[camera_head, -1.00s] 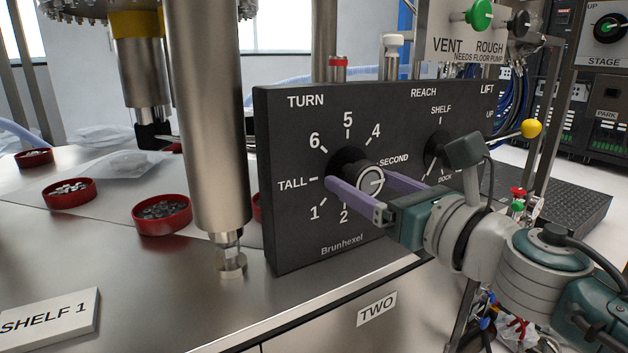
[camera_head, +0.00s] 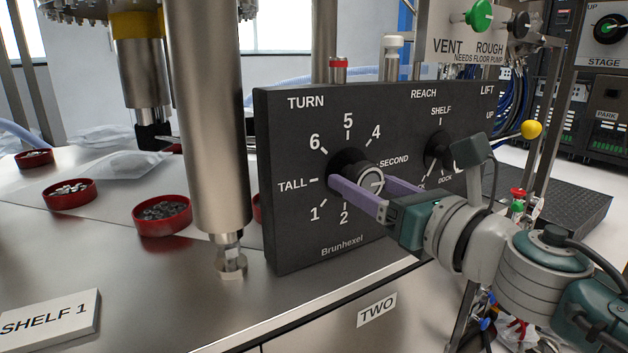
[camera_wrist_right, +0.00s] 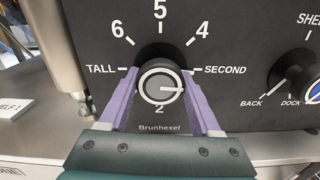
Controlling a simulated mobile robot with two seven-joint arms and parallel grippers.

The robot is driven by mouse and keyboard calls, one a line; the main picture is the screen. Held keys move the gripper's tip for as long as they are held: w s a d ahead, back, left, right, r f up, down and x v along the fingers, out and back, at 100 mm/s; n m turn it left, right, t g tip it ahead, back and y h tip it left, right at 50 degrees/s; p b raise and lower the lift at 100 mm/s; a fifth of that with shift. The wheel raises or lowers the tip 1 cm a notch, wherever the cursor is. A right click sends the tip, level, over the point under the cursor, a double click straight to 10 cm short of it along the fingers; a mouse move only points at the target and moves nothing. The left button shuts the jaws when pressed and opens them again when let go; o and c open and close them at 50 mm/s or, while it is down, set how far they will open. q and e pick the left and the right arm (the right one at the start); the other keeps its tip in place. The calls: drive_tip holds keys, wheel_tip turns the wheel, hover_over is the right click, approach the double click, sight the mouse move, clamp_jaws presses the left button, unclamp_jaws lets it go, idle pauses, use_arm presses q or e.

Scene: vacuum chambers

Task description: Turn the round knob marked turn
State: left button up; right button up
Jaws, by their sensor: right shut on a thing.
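The round knob (camera_head: 371,180) under the word TURN sits on the black panel (camera_head: 290,240) marked Brunhexel. It is black with a pale ring and a pale pointer line on its face. In the right wrist view the knob (camera_wrist_right: 160,88) has its line pointing right, near the SECOND mark. Around it are the marks TALL, 1, 2, 4, 5, 6 and SECOND. My right gripper (camera_head: 369,190) has its purple fingers on both sides of the knob, shut on it. The fingers (camera_wrist_right: 160,90) show left and right of the knob in the wrist view. My left gripper is not in view.
A second knob (camera_head: 438,150) marked REACH is right of the TURN knob. A yellow-tipped lever (camera_head: 530,128) is beyond it. A thick metal column (camera_head: 207,120) stands left of the panel. Red dishes (camera_head: 162,214) and a SHELF 1 sign (camera_head: 48,318) are on the steel bench.

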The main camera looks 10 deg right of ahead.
drive_tip(key=m+p, duration=0.1)
drive_tip(key=m, duration=0.5)
drive_tip(key=shift+r+m, duration=0.15)
drive_tip(key=shift+m, duration=0.25)
drive_tip(key=m+p, duration=0.1)
drive_tip(key=m, duration=0.5)
drive_tip(key=shift+a+p, duration=0.1)
drive_tip(key=shift+p, duration=0.25)
drive_tip(key=m+p, duration=0.1)
drive_tip(key=m, duration=0.5)
drive_tip(key=shift+r+m+p, duration=0.15)
drive_tip(key=shift+m+p, duration=0.25)
drive_tip(key=m+p, duration=0.1)
drive_tip(key=m, duration=0.5)
drive_tip(key=o, duration=1.3)
drive_tip(key=shift+o, duration=0.2)
drive_tip(key=shift+s+p, duration=0.1)
drive_tip(key=shift+p, duration=0.2)
